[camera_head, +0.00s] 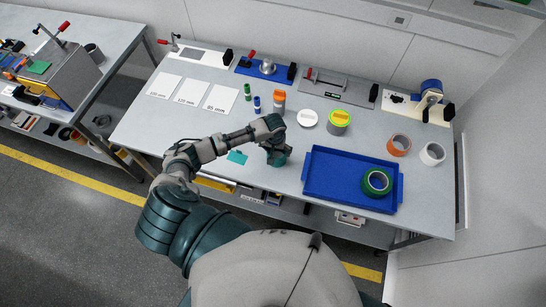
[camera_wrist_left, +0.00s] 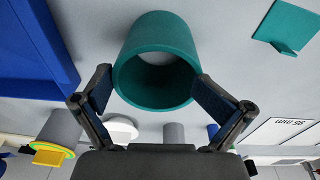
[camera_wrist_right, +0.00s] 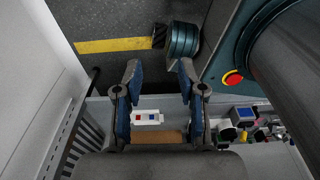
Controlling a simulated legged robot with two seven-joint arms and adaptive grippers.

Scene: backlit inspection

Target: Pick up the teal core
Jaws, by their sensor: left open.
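The teal core (camera_wrist_left: 157,62) is a hollow teal cylinder. In the left wrist view its open end faces the camera, with the fingers of my left gripper (camera_wrist_left: 151,76) spread on either side of its near end. I cannot tell whether they touch it. In the head view my left gripper (camera_head: 273,146) is over the table's front middle, and the core (camera_head: 280,158) is partly hidden by it. My right gripper (camera_wrist_right: 159,65) is open and empty in its wrist view, away from the tabletop; it is not seen in the head view.
A blue tray (camera_head: 325,194) holding a green tape roll (camera_head: 377,190) lies to the right. A teal flat piece (camera_head: 238,157) lies just left of the gripper. Orange (camera_head: 399,136) and white (camera_head: 424,158) rolls, a yellow-topped grey cylinder (camera_head: 340,127) and small bottles stand farther back.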

